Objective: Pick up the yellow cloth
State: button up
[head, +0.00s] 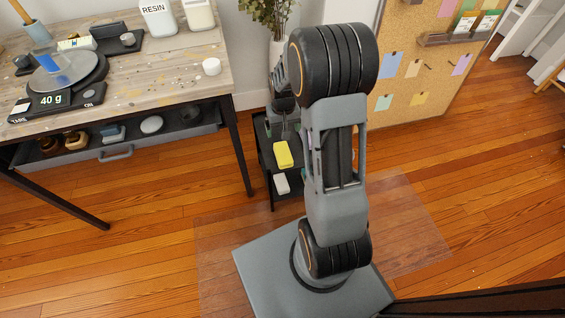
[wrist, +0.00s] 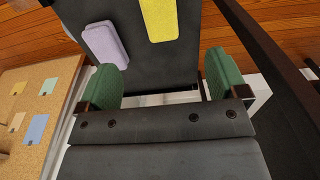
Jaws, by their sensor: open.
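The yellow cloth (head: 283,154) lies on the dark shelf (head: 262,150) of a small stand beside the table. It also shows in the wrist view (wrist: 159,18), at the top edge, which cuts off part of it. My gripper (wrist: 162,84) is open and empty, its two green finger pads well apart. The cloth is ahead of the fingers, apart from them and roughly between their lines. In the head view my arm hides much of the gripper and of the stand.
A plant stands behind my arm. The worktable (head: 170,75) is at left, a corkboard (head: 430,70) at right.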

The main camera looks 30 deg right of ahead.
aim_at(283, 151)
notch_tip(283, 151, down, 10)
jog(key=b, duration=0.3)
jog(key=shift+w+d+r, duration=0.1)
jog(key=shift+w+f+b, duration=0.1)
jog(key=shift+f+b, duration=1.65)
jog(key=shift+f, duration=0.9)
jog(key=shift+c, duration=0.4)
jog(key=shift+r, duration=0.1)
jog(key=c, duration=1)
